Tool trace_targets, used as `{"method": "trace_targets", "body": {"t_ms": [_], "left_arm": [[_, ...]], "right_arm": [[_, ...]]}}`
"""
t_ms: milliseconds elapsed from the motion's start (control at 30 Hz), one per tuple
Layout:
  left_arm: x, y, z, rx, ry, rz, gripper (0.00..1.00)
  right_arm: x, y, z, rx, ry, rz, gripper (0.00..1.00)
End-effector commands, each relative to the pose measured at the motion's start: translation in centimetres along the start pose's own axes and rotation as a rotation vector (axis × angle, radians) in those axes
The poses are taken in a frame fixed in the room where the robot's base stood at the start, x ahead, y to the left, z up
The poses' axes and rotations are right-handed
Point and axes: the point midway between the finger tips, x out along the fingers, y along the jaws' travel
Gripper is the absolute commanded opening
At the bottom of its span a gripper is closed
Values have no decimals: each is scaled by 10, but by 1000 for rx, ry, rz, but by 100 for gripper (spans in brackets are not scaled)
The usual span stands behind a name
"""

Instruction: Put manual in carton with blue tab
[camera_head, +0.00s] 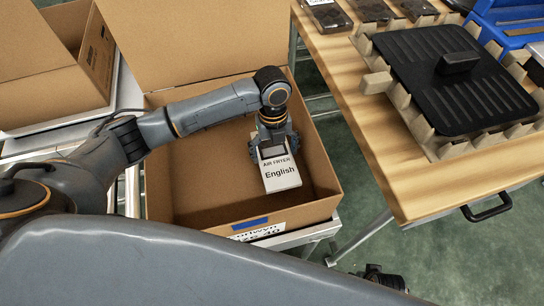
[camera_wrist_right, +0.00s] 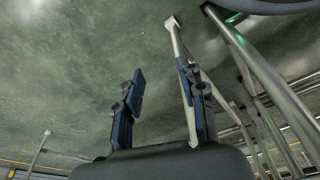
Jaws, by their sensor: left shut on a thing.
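The manual (camera_head: 280,176) is a white booklet reading "AIR FRYER English". My left gripper (camera_head: 275,155) is shut on its upper end and holds it over the open carton, tilted, with the printed face showing. The carton (camera_head: 325,209) is an open brown cardboard box with its back flap raised. A blue tab (camera_head: 250,223) is on its front edge above a white label. My right gripper (camera_wrist_right: 163,105) is open and empty in the right wrist view, its two fingers apart. In the head view a dark part of it (camera_head: 385,278) shows low at the right, above the floor.
Another open carton (camera_head: 57,98) stands at the upper left. A wooden table (camera_head: 385,140) on the right bears a black ridged tray with a handle (camera_head: 455,75) on cardboard packing. A blue bin (camera_head: 505,25) is at the upper right. Green floor shows between table and carton.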

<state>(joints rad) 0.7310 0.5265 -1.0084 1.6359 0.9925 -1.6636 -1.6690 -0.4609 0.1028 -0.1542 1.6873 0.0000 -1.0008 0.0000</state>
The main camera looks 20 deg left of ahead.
Motion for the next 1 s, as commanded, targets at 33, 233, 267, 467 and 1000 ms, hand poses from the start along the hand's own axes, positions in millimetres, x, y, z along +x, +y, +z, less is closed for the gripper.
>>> {"method": "trace_targets", "body": {"t_ms": [33, 233, 267, 467, 1000], "left_arm": [[10, 0, 0, 0, 2, 2, 46], [34, 0, 3, -1, 1, 1, 46], [35, 0, 4, 0, 0, 1, 46], [35, 0, 4, 0, 0, 1, 46], [37, 1, 4, -1, 0, 1, 100]], "right_arm": [[-4, 0, -4, 1, 6, 1, 40], [-22, 1, -14, 3, 16, 2, 40], [-23, 1, -15, 3, 17, 2, 40], [-24, 2, -15, 3, 15, 2, 40], [-24, 1, -15, 3, 15, 2, 40]]}}
